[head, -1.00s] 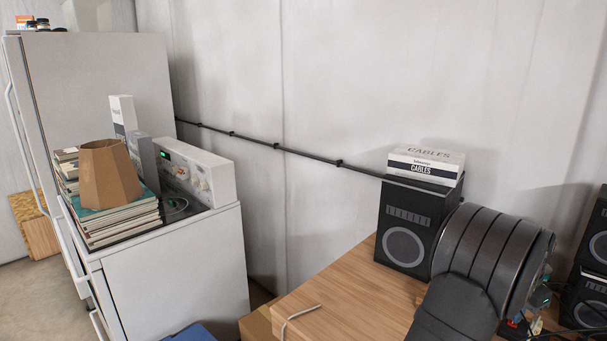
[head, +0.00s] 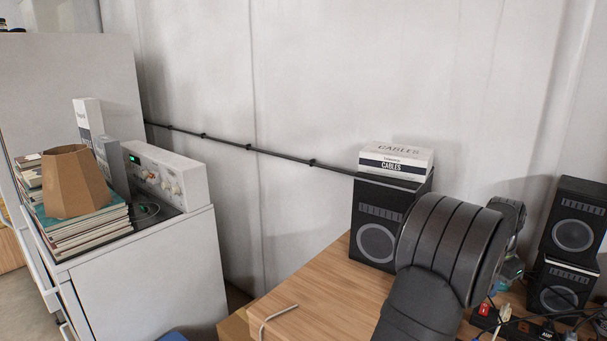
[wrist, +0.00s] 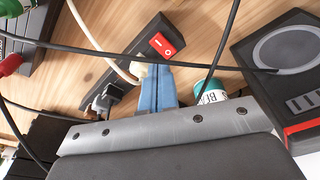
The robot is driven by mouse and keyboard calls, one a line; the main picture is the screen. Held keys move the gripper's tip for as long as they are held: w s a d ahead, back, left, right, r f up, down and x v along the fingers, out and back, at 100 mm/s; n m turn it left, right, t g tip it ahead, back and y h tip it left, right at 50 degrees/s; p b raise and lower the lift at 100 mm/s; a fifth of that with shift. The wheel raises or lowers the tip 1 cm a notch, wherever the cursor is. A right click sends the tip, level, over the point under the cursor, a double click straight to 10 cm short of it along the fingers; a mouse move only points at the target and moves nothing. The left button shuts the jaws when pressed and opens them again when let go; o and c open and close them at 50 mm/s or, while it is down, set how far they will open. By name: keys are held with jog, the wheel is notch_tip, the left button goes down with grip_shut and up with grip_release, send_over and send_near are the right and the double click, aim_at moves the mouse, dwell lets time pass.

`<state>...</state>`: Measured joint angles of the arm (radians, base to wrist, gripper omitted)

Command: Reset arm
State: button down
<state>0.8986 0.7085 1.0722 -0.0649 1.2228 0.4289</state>
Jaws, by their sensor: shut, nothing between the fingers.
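My gripper shows in the wrist view as two blue fingers (wrist: 157,78), side by side with no gap between them. They hold nothing and point at the wooden desk (wrist: 205,25), near a power strip with a red switch (wrist: 162,44). A pale plug on a white cable (wrist: 97,45) shows right at the fingertips; I cannot tell whether they touch. In the head view my dark arm reaches over the desk at the lower right, and the fingers are hidden there.
Cables cross the desk around my gripper. A green-and-white container (wrist: 211,90) and a speaker (wrist: 285,60) are close by. In the head view, a speaker (head: 377,240) bearing a cables box (head: 397,158) stands behind my arm, with stacked speakers (head: 572,230) at right.

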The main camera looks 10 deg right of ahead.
jog(key=a+r+m, duration=0.3)
jog(key=r+m, duration=0.2)
jog(key=r, duration=0.3)
jog(key=a+r+m+h, duration=0.1)
jog(key=a+r+m, duration=0.2)
jog(key=r+m, duration=0.3)
jog(key=shift+w+r+m, duration=0.25)
jog(key=shift+r+m, duration=0.05)
jog(key=shift+r, duration=0.85)
jog(key=c, duration=2.1)
grip_release()
